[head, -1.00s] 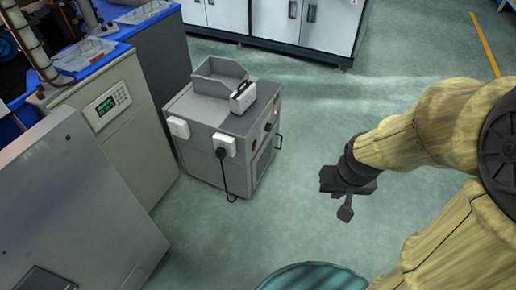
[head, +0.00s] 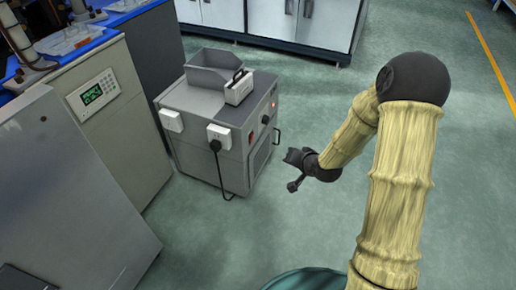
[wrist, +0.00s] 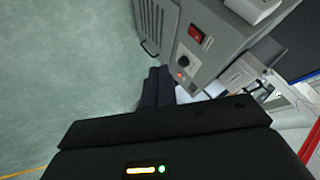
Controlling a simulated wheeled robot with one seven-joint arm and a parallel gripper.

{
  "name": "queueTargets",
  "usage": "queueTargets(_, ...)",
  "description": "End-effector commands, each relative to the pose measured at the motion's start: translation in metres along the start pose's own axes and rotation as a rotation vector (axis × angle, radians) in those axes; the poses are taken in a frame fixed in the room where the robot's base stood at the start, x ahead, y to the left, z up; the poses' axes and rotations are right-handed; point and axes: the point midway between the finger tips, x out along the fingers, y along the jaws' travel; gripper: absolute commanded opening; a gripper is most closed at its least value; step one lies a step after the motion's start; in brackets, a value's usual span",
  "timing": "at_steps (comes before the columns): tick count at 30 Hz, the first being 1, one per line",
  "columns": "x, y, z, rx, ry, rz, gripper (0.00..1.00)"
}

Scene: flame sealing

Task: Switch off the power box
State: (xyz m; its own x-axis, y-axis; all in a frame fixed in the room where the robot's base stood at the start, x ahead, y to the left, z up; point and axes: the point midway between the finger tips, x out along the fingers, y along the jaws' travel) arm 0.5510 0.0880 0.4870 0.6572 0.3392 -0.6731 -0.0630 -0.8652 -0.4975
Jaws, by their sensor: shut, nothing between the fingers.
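The power box (head: 232,150) is a grey cabinet on the floor, left of my gripper (head: 293,187) in the head view. In the wrist view the red rocker switch (wrist: 201,33), black knob (wrist: 183,62) and lit red light (wrist: 180,76) show on the panel. My gripper, in the wrist view (wrist: 158,70), is shut and empty, its fingers in front of the panel side, apparently apart from the switch. The rocker's on or off position is unclear.
An open grey tray (head: 214,72) and a white handled block (head: 239,88) sit on the box. A black plug and cable (head: 217,145) hang from its front. A cabinet with a keypad (head: 98,92) stands left; white cabinets (head: 265,20) stand behind. Floor on the right is clear.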

Motion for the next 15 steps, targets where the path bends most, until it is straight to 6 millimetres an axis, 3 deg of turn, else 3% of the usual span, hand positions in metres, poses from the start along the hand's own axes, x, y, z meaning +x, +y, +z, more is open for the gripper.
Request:
queueTargets(1,0.024,0.004,0.01,0.056,0.02,-0.053,0.0)
queueTargets(6,0.073,-0.003,0.023,0.261,0.108,-0.258,0.0)
queueTargets(12,0.112,-0.003,0.035,0.554,0.216,-0.509,0.0)
queueTargets(15,0.121,0.002,0.037,0.7,0.274,-0.628,0.0)
